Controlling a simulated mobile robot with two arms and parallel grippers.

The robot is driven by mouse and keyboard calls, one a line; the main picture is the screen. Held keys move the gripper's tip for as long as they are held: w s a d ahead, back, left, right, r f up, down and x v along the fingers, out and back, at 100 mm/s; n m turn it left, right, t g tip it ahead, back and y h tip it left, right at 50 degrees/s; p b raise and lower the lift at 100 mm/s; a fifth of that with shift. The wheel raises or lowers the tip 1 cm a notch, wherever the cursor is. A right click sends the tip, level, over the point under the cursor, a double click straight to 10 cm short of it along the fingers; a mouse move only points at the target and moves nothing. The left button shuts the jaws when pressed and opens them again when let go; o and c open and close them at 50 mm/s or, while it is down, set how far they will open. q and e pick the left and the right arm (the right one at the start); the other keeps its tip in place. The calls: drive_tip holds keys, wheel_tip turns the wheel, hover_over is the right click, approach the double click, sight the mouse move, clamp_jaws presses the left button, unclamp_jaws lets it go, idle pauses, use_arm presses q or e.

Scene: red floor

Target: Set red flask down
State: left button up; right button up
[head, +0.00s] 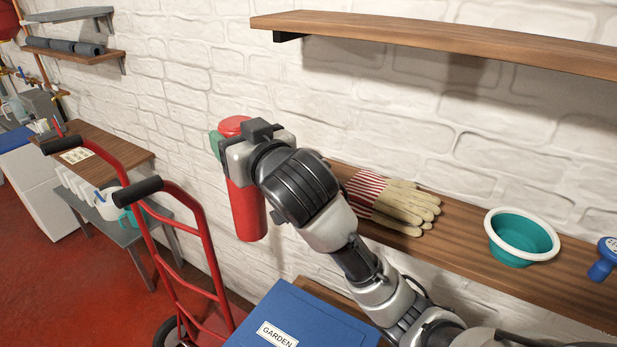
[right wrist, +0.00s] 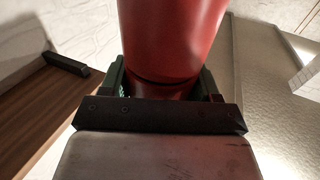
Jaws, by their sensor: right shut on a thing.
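The red flask (head: 247,207) hangs upright in my right gripper (head: 227,146), in front of the white brick wall and just left of the wooden shelf's end. In the right wrist view the red flask (right wrist: 172,40) rises between the two green-dark fingers of my right gripper (right wrist: 163,84), which is shut on it. In the head view my wrist hides part of the flask's upper body; its red top shows above. The flask touches no surface that I can see. My left gripper is not in view.
The lower wooden shelf (head: 462,240) bears striped gloves (head: 395,203), a teal bowl with a white rim (head: 522,238) and a blue object (head: 603,260). Bare wood lies between gloves and bowl. An upper shelf (head: 440,42) overhangs. A red hand truck (head: 204,245) and a blue GARDEN box (head: 310,315) stand below.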

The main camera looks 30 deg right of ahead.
wheel_tip(320, 180, up, 6)
drive_tip(key=shift+s+r+p, duration=0.1)
drive_tip(key=shift+r+p, duration=0.1)
drive_tip(key=shift+p, duration=0.1)
drive_tip(key=shift+d+r, duration=0.1)
drive_tip(key=shift+r, duration=0.1)
drive_tip(key=w+d+p, duration=0.2)
drive_tip(key=w+d, duration=0.3)
drive_tip(key=d, duration=0.3)
drive_tip(key=w+d+p, duration=0.3)
drive_tip(key=w+d, duration=0.2)
drive_tip(key=d, duration=0.4)
wheel_tip(320, 180, down, 7)
drive_tip(key=p, duration=0.2)
drive_tip(key=shift+f, duration=0.1)
drive_tip(key=o, duration=1.5)
drive_tip(key=shift+o, duration=0.3)
